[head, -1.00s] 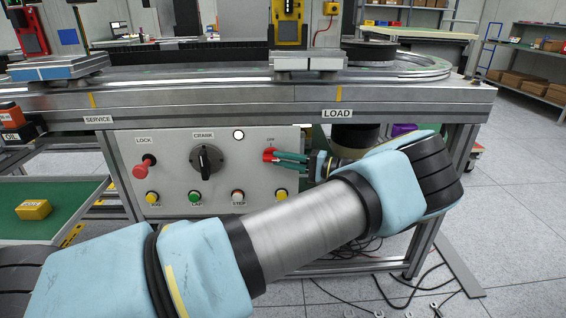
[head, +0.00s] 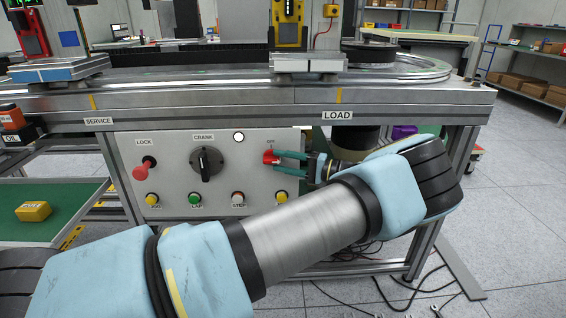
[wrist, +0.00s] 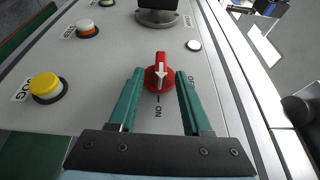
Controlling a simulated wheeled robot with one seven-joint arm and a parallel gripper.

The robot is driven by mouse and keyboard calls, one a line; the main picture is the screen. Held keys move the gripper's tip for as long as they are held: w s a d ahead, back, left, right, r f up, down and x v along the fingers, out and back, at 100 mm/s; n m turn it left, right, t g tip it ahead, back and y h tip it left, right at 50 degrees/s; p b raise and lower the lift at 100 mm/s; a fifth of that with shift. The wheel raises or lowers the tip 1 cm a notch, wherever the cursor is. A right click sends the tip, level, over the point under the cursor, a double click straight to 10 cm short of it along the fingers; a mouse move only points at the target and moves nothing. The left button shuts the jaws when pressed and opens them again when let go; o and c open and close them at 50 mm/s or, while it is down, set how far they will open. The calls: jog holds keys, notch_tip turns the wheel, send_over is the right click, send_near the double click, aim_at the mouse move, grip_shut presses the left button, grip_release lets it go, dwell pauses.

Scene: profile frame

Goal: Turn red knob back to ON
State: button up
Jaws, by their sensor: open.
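The red knob (wrist: 158,76) sits on the grey control panel, and it also shows in the head view (head: 270,157). Its white arrow points down in the wrist view, in line with the ON mark (wrist: 158,111). An OFF label (head: 270,148) sits above the knob in the head view. My gripper (wrist: 160,75) is open, with one teal finger on each side of the knob. Gaps show between the fingers and the knob. In the head view my gripper (head: 276,162) reaches the knob from the right.
The panel carries a black CRANK knob (head: 206,163), a red LOCK handle (head: 145,168) and a row of push buttons, including a yellow one (wrist: 47,85). The metal bench edge (head: 220,108) overhangs the panel. Cables lie on the floor below.

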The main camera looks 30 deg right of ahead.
jog(key=b+v, duration=0.1)
jog(key=v, duration=0.9)
jog(key=shift+s+d, duration=0.25)
jog(key=shift+s, duration=0.05)
jog(key=shift+s+d, duration=0.1)
